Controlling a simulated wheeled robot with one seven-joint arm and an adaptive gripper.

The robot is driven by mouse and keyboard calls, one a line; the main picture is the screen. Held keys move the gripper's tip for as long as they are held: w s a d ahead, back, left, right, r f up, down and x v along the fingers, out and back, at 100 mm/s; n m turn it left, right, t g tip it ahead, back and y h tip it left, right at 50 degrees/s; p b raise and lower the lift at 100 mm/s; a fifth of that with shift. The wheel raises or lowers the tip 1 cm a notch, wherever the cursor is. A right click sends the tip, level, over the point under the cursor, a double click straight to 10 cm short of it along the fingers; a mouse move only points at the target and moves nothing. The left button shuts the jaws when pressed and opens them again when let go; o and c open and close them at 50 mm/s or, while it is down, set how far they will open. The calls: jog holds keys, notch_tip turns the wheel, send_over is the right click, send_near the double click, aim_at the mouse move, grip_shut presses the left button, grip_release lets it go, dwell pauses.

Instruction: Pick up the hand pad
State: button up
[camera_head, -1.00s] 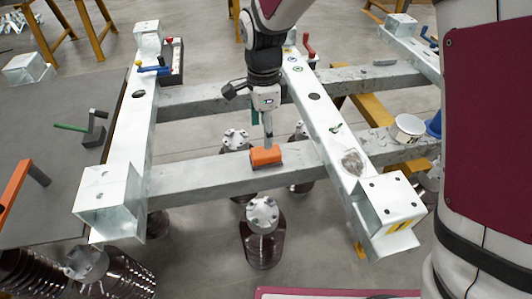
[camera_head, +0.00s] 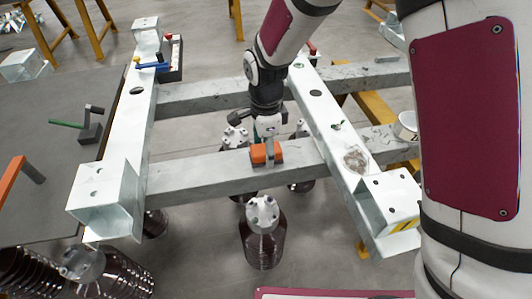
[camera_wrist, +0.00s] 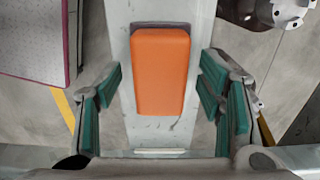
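The hand pad is an orange block (camera_head: 262,153) lying on the near grey cross beam, right of its middle. In the wrist view the orange pad (camera_wrist: 160,70) lies lengthwise between my fingers, its near end close to them. My gripper (camera_wrist: 165,108) is open, with green finger pads on both sides of the pad and a gap on each side. In the head view my gripper (camera_head: 266,140) points down at the pad, and its fingers partly overlap the pad there. I cannot tell the exact height of the fingertips above the beam.
The near cross beam (camera_head: 200,178) joins two pale metal rails. Brown ribbed insulators (camera_head: 262,240) stand below it. A grey table (camera_head: 50,130) with a green-handled tool (camera_head: 85,128) is at left. A white tape roll (camera_head: 406,127) lies at right.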

aim_at(265, 152)
jog(key=c, duration=1.2)
jog(key=shift+r, duration=0.1)
jog(key=shift+r, duration=0.6)
jog(key=shift+s+r+p, duration=0.3)
jog(key=shift+r, duration=0.35)
jog(key=shift+s+r+p, duration=0.25)
jog(key=shift+s+r, duration=0.05)
jog(key=shift+r, duration=0.3)
jog(key=s+r+p, duration=0.1)
jog(key=s, duration=1.3)
jog(key=shift+s+a+p, duration=0.25)
jog(key=shift+s+p, duration=0.15)
jog(key=shift+r, duration=0.1)
